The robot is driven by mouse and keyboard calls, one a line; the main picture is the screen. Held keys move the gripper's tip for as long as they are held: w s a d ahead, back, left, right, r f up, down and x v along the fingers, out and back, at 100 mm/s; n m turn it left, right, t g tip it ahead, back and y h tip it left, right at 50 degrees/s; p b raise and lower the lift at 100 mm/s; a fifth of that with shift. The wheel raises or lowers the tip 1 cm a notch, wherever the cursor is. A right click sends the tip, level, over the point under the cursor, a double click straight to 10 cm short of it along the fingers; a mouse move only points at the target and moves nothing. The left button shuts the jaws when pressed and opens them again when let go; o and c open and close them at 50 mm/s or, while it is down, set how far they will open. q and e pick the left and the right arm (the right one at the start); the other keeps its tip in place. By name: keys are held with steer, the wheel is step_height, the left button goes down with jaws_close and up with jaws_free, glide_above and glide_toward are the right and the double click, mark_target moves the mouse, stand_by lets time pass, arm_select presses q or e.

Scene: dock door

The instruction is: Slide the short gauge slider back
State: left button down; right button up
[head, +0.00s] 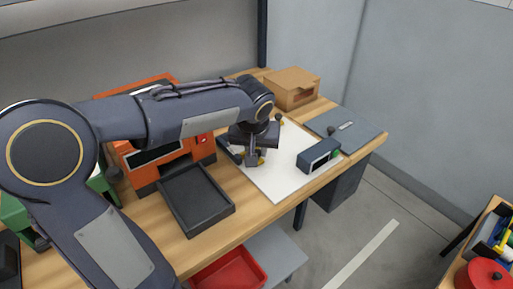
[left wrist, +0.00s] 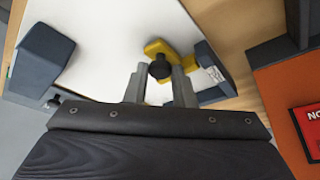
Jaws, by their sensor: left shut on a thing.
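A yellow slider piece with a black knob (left wrist: 160,69) shows between the fingertips of my left gripper (left wrist: 160,82) in the left wrist view. My left gripper (head: 254,161) is shut on this knob, above the white board (head: 285,178) on the workbench. In the head view the gripper and wrist hide most of the slider, and only small yellow parts show. A dark block (left wrist: 210,72) stands beside the yellow piece. I cannot read any scale, or tell for sure which slider is the short one. My right gripper is not in view.
A dark blue-grey block (head: 315,157) stands on the board's right side. A black tray (head: 196,199) lies in front, an orange machine (head: 202,148) to the left. A cardboard box (head: 293,88) and a grey flat plate (head: 345,128) are behind. The board's front part is clear.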

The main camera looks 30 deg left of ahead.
arm_select(q)
steer(key=d, duration=0.1)
steer(key=s+d+b, duration=0.1)
steer(key=d, duration=0.2)
steer(key=shift+s+d+b, duration=0.3)
steer(key=shift+s+b, duration=0.05)
steer(key=shift+s, duration=0.05)
steer(key=shift+s+d, duration=0.15)
steer(key=shift+d, duration=0.1)
steer(key=c, duration=1.2)
jaws_free()
steer(key=shift+d, duration=0.1)
steer(key=shift+r, duration=0.1)
steer(key=p+v, duration=0.1)
steer(key=v, duration=0.6)
steer(key=shift+s+r, duration=0.2)
steer(key=shift+r, duration=0.05)
